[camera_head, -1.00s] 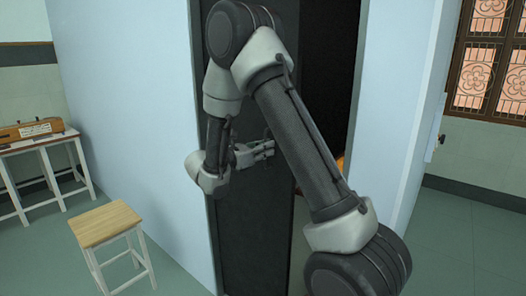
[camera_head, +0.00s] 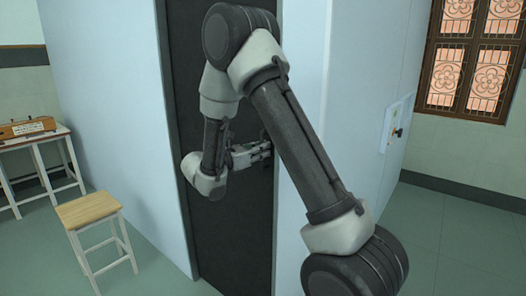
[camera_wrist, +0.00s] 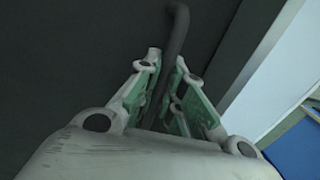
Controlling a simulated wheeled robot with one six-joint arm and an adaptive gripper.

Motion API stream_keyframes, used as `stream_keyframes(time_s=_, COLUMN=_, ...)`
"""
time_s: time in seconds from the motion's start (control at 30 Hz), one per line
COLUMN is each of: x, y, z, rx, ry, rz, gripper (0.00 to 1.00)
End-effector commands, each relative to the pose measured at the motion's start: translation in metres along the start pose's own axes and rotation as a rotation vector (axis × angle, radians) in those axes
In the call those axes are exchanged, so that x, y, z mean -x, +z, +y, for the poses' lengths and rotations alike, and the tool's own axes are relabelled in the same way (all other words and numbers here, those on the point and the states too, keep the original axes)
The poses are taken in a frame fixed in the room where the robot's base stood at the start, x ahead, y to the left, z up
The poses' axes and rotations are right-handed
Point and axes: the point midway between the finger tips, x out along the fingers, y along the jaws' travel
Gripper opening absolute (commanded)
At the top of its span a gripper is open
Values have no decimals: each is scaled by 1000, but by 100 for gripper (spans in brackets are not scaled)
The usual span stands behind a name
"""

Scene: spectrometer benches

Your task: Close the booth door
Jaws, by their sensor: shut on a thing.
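The booth door (camera_head: 235,235) is a dark grey panel in the pale blue booth wall. It fills the doorway in the head view, and no gap into the booth shows. My arm covers part of its right edge, so I cannot tell if it is fully flush. The dark bar handle (camera_wrist: 178,32) stands out from the door (camera_wrist: 75,50) in the wrist view. My gripper (camera_wrist: 165,88) is shut on the handle, with the bar running between its green-padded fingers. In the head view my gripper (camera_head: 264,150) is at the door's right side, partly behind my arm.
A wooden-topped stool (camera_head: 88,209) stands left of the booth. A white table (camera_head: 40,139) with a wooden instrument is behind it. A small panel (camera_head: 394,124) is on the booth's right side wall. Floor is free at the right, below the window (camera_head: 468,60).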

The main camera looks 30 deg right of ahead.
Motion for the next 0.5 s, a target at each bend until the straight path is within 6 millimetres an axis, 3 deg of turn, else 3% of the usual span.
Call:
stream_keyframes(time_s=0.3, x=-1, y=-2, z=-5, rx=6, ry=-12, rz=0, gripper=0)
stream_keyframes(time_s=0.33, x=-1, y=-2, z=-5, rx=6, ry=-12, rz=0, gripper=13)
stream_keyframes(time_s=0.43, x=-2, y=-2, z=-5, rx=6, ry=-13, rz=0, gripper=31)
stream_keyframes(time_s=0.5, x=-1, y=-2, z=-5, rx=5, ry=-11, rz=0, gripper=32)
